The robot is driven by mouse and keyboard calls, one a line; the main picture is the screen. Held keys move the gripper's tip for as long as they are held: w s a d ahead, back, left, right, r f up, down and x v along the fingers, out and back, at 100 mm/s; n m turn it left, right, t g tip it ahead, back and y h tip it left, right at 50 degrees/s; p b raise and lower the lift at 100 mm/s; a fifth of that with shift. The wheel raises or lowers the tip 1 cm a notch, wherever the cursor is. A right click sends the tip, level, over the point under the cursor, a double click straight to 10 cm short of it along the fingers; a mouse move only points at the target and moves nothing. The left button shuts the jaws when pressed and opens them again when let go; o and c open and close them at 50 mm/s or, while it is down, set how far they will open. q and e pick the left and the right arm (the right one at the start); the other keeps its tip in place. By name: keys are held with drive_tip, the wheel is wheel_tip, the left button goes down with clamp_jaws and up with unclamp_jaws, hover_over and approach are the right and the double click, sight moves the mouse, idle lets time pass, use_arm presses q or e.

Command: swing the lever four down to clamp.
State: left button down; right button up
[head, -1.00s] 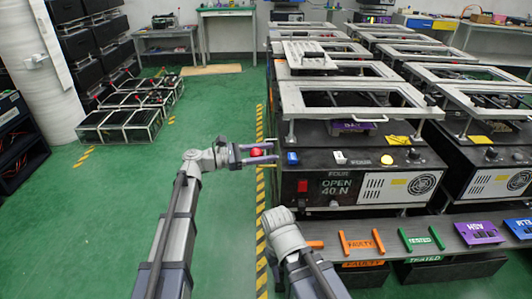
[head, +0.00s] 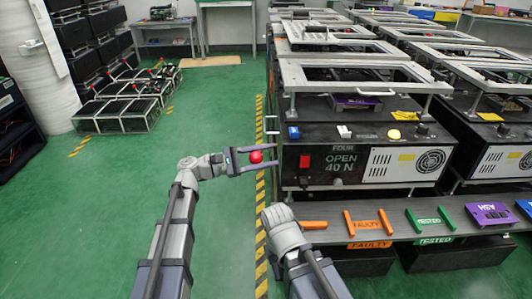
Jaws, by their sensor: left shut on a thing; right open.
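Fixture four (head: 375,160) is a black box marked FOUR, with OPEN 40 N on its front display and a metal frame (head: 360,75) on top. A red ball knob (head: 256,157) shows at its left front side, level with the front panel. My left gripper (head: 262,158) comes in from the left with its two fingers on either side of the knob, shut on it. The lever's arm is largely hidden. My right gripper (head: 281,214) is low in front of the fixture, its fingers mostly hidden by my wrist; it holds nothing that I can see.
A shelf below holds orange bars by a FAULTY label (head: 368,228), green bars by a TESTED label (head: 434,223) and a purple block (head: 490,214). More fixtures (head: 498,150) stand right and behind. Green floor (head: 100,220) is open left of the yellow-black stripe.

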use_arm(q)
wheel_tip(320, 180, down, 10)
drive_tip(key=s+m+g+b, duration=0.1)
drive_tip(key=s+m+b, duration=0.1)
drive_tip(key=m+b, duration=0.4)
drive_tip(key=shift+m+h+b, duration=0.4)
drive_tip(key=shift+b, duration=1.75)
drive_tip(key=shift+f, duration=0.15)
drive_tip(key=shift+c, duration=1.6)
unclamp_jaws()
drive_tip(key=shift+a, duration=0.1)
drive_tip(key=a+f+b, duration=0.1)
drive_tip(key=a, duration=0.6)
drive_tip(key=shift+s+a, duration=0.25)
drive_tip(key=shift+s, duration=0.2)
drive_tip(key=shift+a+f, duration=0.1)
